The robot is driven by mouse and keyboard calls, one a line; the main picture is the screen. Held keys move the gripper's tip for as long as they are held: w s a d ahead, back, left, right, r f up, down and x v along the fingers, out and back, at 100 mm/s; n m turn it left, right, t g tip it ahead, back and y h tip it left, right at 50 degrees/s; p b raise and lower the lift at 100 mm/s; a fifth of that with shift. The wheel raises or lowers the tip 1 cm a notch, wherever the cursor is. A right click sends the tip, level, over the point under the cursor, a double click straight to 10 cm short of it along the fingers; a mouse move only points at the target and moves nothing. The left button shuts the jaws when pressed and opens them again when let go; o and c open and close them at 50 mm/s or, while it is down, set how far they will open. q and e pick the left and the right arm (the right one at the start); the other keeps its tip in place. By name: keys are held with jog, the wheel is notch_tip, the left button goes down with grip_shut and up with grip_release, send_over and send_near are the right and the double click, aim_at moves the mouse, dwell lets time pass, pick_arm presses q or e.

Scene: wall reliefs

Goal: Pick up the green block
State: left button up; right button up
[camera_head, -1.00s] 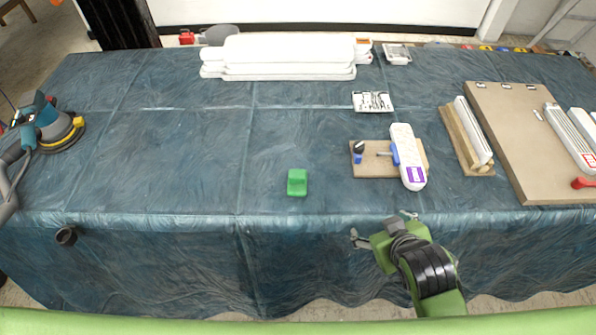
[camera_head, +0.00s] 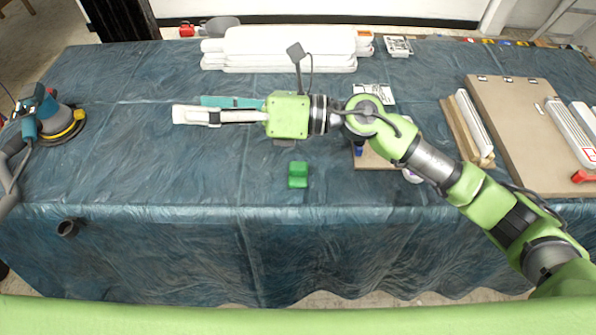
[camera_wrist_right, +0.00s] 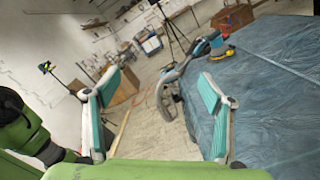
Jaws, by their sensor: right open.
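The green block (camera_head: 298,175) sits on the blue sheet-covered table (camera_head: 150,180), near its front edge in the head view. It is fully visible and nothing touches it. My right gripper (camera_head: 190,109) is open and empty. It reaches across the table from the right, its fingers pointing left, beyond and to the left of the block in the picture. In the right wrist view, the two fingers with teal pads (camera_wrist_right: 158,84) stand wide apart with nothing between them. The block does not show in that view. My left gripper is not in view.
A sander (camera_head: 55,120) with a hose stands at the left. White packages (camera_head: 290,45) lie at the back. A brown board (camera_head: 515,130) lies at the right. My right arm partly hides a small board (camera_head: 375,158). Table around the block is clear.

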notch_tip(320, 180, down, 5)
jog(key=d+n+g+h, duration=0.2)
jog(key=n+h, duration=0.1)
jog(key=n+t+h, duration=0.1)
jog(key=n+h, duration=0.3)
jog(key=h, duration=0.7)
send_near(300, 166)
jog(key=b+x, duration=0.1)
jog(key=x, duration=0.1)
jog(key=b+x, duration=0.1)
jog(key=x, duration=0.1)
jog(key=b+x, duration=0.1)
jog(key=shift+w+f+b, duration=0.35)
jog(key=shift+f, duration=0.05)
jog(key=shift+x, duration=0.85)
jog(key=x, duration=0.1)
jog(key=b+x, duration=0.1)
jog(key=x, duration=0.2)
jog(key=shift+s+a, duration=0.1)
jog(key=shift+s, duration=0.15)
jog(key=c, duration=1.2)
